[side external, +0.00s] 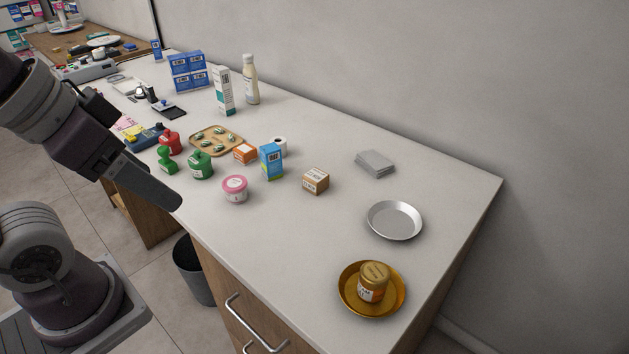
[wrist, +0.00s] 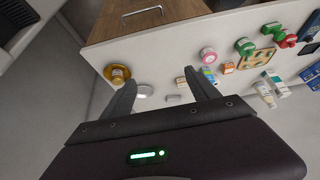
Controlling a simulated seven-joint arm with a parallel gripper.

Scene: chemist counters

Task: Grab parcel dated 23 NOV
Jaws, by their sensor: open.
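Small parcel-like boxes stand on the white counter. A brown cardboard box (side external: 316,181) with a printed label stands right of the middle; it also shows near my right finger in the wrist view (wrist: 180,82). An orange box (side external: 245,152) stands by the wooden tray, and it also shows in the wrist view (wrist: 228,68). The dates on their labels are too small to read. My gripper (side external: 177,202) hangs off the counter's front edge, left of the boxes. In the wrist view my gripper (wrist: 159,78) has its fingers wide apart with nothing between them, away from the boxes.
A blue box (side external: 271,161) and pink jar (side external: 235,189) stand near the boxes. Red and green containers (side external: 200,165) stand left. A gold dish (side external: 345,300) holds a jar; a silver plate (side external: 395,221) and grey stack (side external: 375,163) lie right. The wall bounds the back.

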